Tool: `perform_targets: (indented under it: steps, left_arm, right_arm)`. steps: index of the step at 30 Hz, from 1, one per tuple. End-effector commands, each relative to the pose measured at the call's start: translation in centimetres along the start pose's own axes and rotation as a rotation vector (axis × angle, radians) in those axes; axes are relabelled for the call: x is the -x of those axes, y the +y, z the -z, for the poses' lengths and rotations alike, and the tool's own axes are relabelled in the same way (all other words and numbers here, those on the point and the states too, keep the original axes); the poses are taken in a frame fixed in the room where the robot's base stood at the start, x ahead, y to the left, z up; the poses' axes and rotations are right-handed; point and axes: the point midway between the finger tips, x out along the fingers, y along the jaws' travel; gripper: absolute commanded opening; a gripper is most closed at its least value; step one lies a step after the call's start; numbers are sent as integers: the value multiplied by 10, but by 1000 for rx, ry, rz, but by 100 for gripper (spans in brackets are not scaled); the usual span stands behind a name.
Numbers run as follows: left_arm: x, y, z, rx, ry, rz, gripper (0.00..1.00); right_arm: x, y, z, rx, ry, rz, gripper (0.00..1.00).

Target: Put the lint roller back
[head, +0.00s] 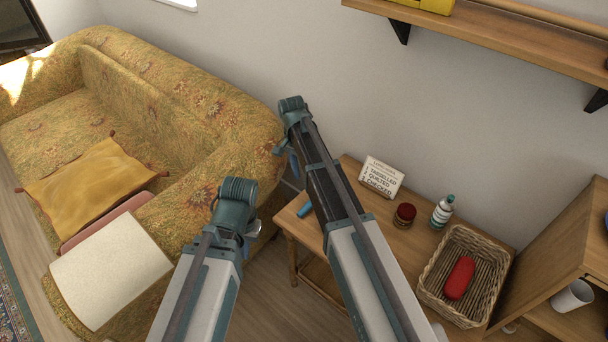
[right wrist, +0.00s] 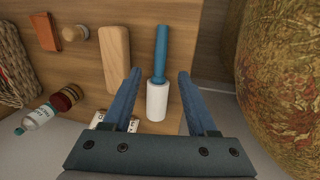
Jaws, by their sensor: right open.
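The lint roller, with a blue handle and a white roll, lies on the wooden table; in the right wrist view the lint roller (right wrist: 157,100) is between my right gripper's fingers. In the head view only its blue handle (head: 305,210) shows, the rest hidden behind my right arm. My right gripper (right wrist: 158,74) is open above it, its fingers either side of the white roll, with no clear contact. In the head view my right gripper (head: 286,157) is partly hidden by its arm. My left gripper (head: 257,232) hangs beside the sofa's arm, its jaws not clear.
On the table stand a lettered card (head: 381,176), a dark red jar (head: 404,215), a bottle (head: 442,211) and a wicker basket (head: 432,290) holding a red item (head: 460,278). A wooden block (right wrist: 115,60) lies beside the roller. The sofa (head: 200,110) borders the table.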

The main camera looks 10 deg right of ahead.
Motion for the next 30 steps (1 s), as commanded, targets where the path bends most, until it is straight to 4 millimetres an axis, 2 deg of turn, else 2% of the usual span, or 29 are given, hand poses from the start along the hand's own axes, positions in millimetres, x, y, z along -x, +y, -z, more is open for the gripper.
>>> perform_targets:
  steps: [2, 5, 8, 12, 15, 18, 23, 30]
  left_arm:
    - [0, 0, 0, 0, 0, 0, 0]
    - [0, 0, 0, 0, 0, 0, 0]
    - [0, 0, 0, 0, 0, 0, 0]
    - [0, 0, 0, 0, 0, 0, 0]
    - [0, 0, 0, 0, 0, 0, 0]
    - [0, 0, 0, 0, 0, 0, 0]
    - [0, 0, 0, 0, 0, 0, 0]
    - [0, 0, 0, 0, 0, 0, 0]
  right_arm:
    - [0, 1, -1, 4, 0, 0, 58]
    - [-4, 12, -21, 87, 9, 6, 58]
    - [-11, 38, -66, 305, 32, 19, 58]
    - [-22, 82, -129, 691, 79, 35, 58]
    - [-29, 108, -163, 933, 111, 39, 58]
    - [-33, 127, -184, 1112, 136, 40, 58]
    - [-36, 138, -198, 1249, 156, 39, 58]
    - [-36, 136, -198, 1261, 157, 39, 58]
